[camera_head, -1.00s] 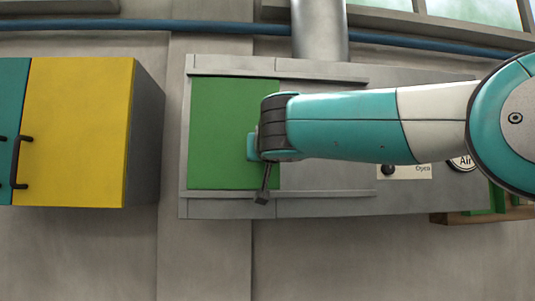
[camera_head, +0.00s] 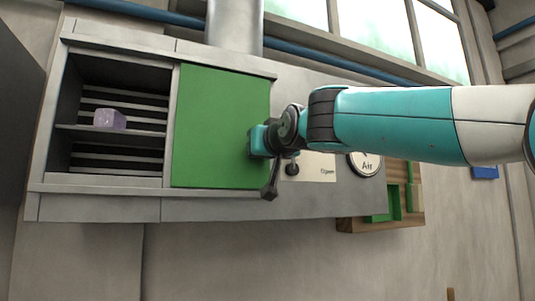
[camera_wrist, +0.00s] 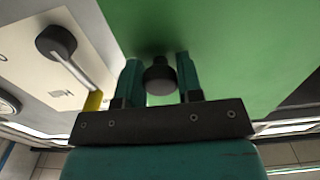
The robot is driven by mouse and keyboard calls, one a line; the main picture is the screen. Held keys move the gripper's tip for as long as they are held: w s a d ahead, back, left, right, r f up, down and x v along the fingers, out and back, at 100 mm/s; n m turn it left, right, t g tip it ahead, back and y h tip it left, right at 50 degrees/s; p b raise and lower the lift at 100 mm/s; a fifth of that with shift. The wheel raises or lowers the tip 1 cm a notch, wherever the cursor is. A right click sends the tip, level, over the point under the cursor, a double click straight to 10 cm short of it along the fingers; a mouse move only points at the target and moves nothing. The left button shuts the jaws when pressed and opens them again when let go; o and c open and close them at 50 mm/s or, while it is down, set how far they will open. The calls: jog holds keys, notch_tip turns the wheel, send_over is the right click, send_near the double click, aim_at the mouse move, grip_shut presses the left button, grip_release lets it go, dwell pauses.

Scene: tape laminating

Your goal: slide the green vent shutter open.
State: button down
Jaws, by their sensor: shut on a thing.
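The green vent shutter (camera_head: 218,125) stands at the right part of its rail frame in the head view, and the slatted opening (camera_head: 85,155) to its left is uncovered. In the wrist view the green panel (camera_wrist: 235,50) fills the upper right. My gripper (camera_head: 257,142) is at the shutter's right edge. In the wrist view my gripper (camera_wrist: 160,78) has its two teal fingers on either side of a dark round knob (camera_wrist: 160,79) on the shutter and is shut on it. The arm comes in from the right.
A purple block (camera_head: 110,119) sits on a shelf in the opening. Right of the shutter are a label plate with a dark knob (camera_head: 292,169) and a round "Air" gauge (camera_head: 366,163). A wooden rack with green parts (camera_head: 388,205) is below right. A pipe (camera_head: 235,25) rises above.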

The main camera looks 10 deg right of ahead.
jog(key=shift+d, duration=0.4)
jog(key=shift+r, duration=0.1)
jog(key=c, duration=0.8)
grip_release()
jog(key=shift+w+d, duration=0.1)
jog(key=shift+d, duration=0.05)
jog(key=s+d+b, duration=0.1)
jog(key=s+b, duration=0.1)
jog(key=s, duration=0.3)
jog(key=s+d+b, duration=0.1)
jog(key=s+b, duration=0.1)
jog(key=s, duration=0.4)
jog(key=s+d+b, duration=0.1)
jog(key=s+b, duration=0.1)
jog(key=s, duration=0.4)
jog(key=shift+s, duration=0.1)
